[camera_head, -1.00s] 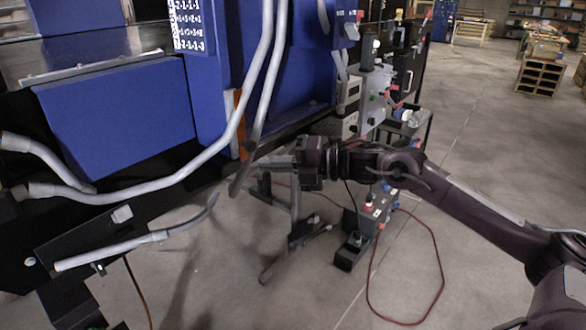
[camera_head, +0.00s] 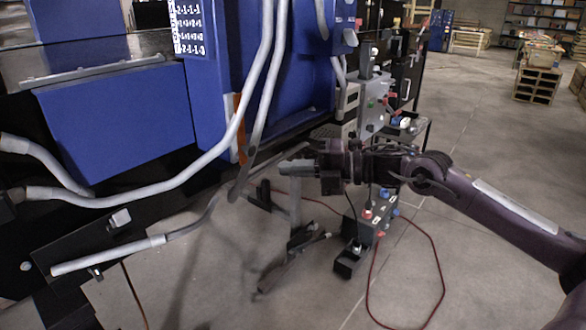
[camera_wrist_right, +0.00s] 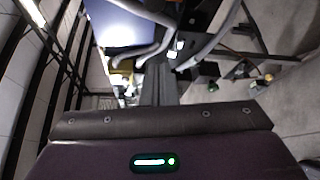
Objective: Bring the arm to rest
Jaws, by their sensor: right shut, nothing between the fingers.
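My right arm comes in from the right in the head view. Its right gripper (camera_head: 284,168) hangs over the floor in front of the blue machine (camera_head: 225,80), pointing left. The grey fingers are shut and hold nothing. In the right wrist view the dark closed fingers (camera_wrist_right: 160,84) point away from the camera, with grey hoses beyond them. My left gripper is not in view.
Grey hoses (camera_head: 130,200) hang along the machine. A grey-handled rod (camera_head: 108,254) lies on a dark bracket at lower left. A dark stand (camera_head: 297,238) and a small switch box (camera_head: 362,237) with a red cable (camera_head: 441,270) are below the gripper. Open floor lies right.

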